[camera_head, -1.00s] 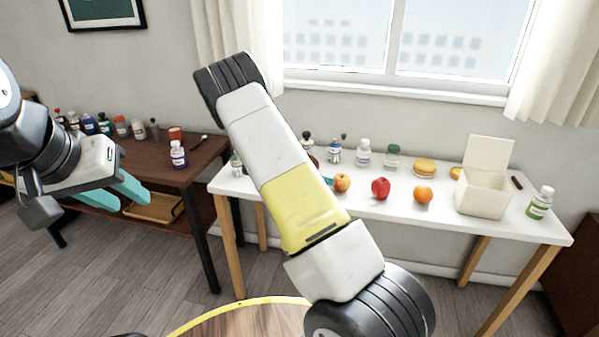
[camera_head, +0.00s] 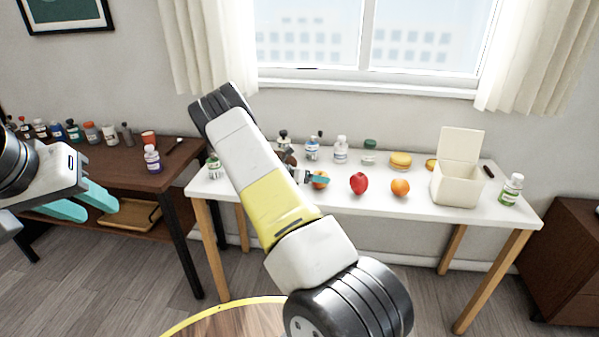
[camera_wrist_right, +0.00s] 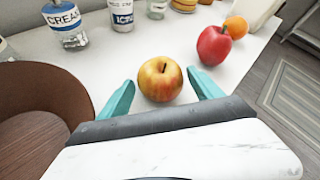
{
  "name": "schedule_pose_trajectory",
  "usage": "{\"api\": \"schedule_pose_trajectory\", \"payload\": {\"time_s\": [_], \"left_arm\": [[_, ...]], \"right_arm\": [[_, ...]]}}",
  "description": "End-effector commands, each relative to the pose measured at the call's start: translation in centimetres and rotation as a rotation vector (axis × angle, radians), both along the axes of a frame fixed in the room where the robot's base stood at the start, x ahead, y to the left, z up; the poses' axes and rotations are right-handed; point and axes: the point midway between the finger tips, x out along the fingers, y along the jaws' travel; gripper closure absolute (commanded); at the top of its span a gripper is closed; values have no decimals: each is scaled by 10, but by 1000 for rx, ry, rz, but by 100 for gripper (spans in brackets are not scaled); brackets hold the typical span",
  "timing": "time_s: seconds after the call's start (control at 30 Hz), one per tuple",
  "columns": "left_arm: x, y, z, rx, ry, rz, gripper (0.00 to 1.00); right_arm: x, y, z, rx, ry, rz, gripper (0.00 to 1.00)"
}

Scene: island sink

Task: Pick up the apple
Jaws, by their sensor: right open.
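A yellow-red apple (camera_wrist_right: 160,79) stands on the white table between the two teal fingers of my right gripper (camera_wrist_right: 162,90), which is open. A gap shows on each side of the apple. In the head view the apple (camera_head: 320,184) is partly hidden by a teal finger, and my right arm crosses the picture. A red apple (camera_head: 359,183) stands just to its right, and also shows in the right wrist view (camera_wrist_right: 213,46). My left gripper (camera_head: 90,207) is open and empty at the left, in front of the brown shelf table.
The white table (camera_head: 450,217) also holds an orange (camera_head: 400,187), a burger (camera_head: 400,160), an open white box (camera_head: 458,185), and several bottles along the back. A brown rounded thing (camera_wrist_right: 35,105) is close on the left in the right wrist view.

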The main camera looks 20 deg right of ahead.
Motion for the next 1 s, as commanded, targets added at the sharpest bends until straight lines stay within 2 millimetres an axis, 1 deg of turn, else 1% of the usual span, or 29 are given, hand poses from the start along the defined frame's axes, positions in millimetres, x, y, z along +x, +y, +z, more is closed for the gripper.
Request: {"api": "schedule_pose_trajectory", "payload": {"time_s": [0.03,0.1,0.27,0.3,0.37,0.5,0.6,0.87,1.0], "left_arm": [[0,0,0,0,0,0,64],[0,0,0,0,0,0,64],[0,0,0,0,0,0,64],[0,0,0,0,0,0,64],[0,0,0,0,0,0,64],[0,0,0,0,0,0,64],[0,0,0,0,0,0,64],[0,0,0,0,0,0,64],[0,0,0,0,0,0,64]], "right_arm": [[0,-6,-3,-1,1,-2,25],[1,-10,-6,-1,1,0,25],[2,-9,-5,0,0,1,25],[2,-9,-5,0,0,1,27],[2,-9,-5,0,0,1,39],[2,-9,-5,0,0,1,66],[2,-9,-5,0,1,1,84],[2,-9,-4,0,0,1,84],[2,-9,4,0,-2,1,84]]}}
